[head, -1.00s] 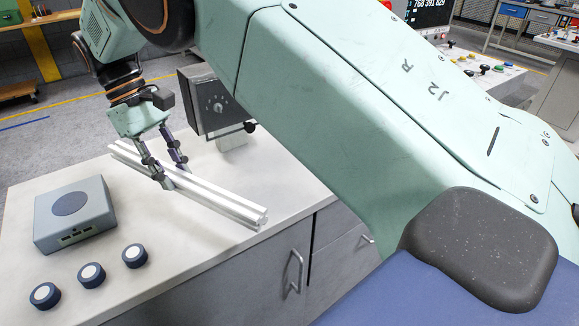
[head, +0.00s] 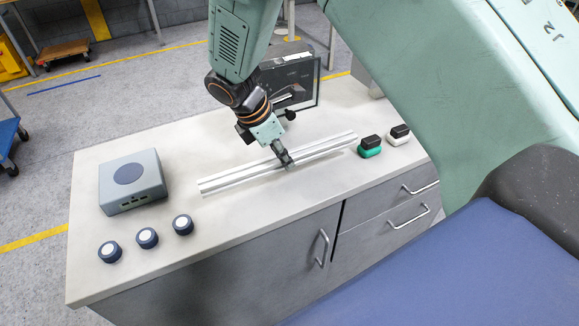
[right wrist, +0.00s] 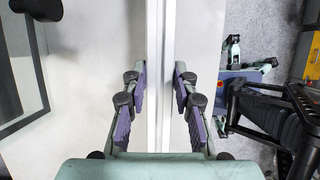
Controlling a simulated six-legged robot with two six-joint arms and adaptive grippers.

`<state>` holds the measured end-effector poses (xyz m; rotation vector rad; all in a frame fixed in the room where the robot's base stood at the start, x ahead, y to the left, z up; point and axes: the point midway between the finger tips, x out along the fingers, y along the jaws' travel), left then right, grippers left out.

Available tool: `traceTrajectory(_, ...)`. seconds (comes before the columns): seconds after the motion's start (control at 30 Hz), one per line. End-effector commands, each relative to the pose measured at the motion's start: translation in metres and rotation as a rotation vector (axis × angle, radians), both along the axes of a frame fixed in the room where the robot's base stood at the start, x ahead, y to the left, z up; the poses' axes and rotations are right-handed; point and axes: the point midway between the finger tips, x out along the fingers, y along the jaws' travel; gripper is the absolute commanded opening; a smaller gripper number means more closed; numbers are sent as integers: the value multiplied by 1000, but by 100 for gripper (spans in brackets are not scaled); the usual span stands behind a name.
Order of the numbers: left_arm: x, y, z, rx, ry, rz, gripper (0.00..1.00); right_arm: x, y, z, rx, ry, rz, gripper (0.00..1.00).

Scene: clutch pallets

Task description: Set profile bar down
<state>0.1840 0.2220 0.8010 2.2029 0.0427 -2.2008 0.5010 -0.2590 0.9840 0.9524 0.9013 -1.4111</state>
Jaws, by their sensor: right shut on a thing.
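The silver profile bar (head: 232,181) is long and ribbed and lies across the middle of the white counter top (head: 235,228) in the head view, slanting up to the right. My right gripper (head: 286,160) comes down from above and is shut on the bar near its middle. A thin shadow runs along the bar's near side, so it is level and very close to the top; I cannot tell if it touches. In the right wrist view the bar (right wrist: 157,35) runs upright between the fingers of my right gripper (right wrist: 160,78). My left gripper is not in view.
A grey-blue box (head: 133,180) with a round dark disc stands at the left, with three round dark-blue knobs before it. A green-and-black block (head: 369,147) and a white-and-black block (head: 399,135) sit beyond the bar's right end. A dark panel (head: 292,80) stands behind.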

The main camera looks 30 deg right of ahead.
Motion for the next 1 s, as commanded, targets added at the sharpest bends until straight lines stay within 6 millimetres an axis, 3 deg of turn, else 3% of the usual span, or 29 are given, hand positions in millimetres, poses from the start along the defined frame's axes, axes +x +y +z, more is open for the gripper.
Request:
traceTrajectory(0.4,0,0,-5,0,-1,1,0,2,2,-43,-1,-1,-2,0)
traceTrajectory(0.63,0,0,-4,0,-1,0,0,2,2,-45,0,-3,-3,0)
traceTrajectory(0.67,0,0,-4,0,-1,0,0,2,2,-46,0,-2,-2,29)
traceTrajectory(0.9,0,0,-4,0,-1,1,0,1,2,-46,0,-2,-2,50)
traceTrajectory(1.0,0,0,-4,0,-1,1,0,1,2,-46,0,-2,-2,50)
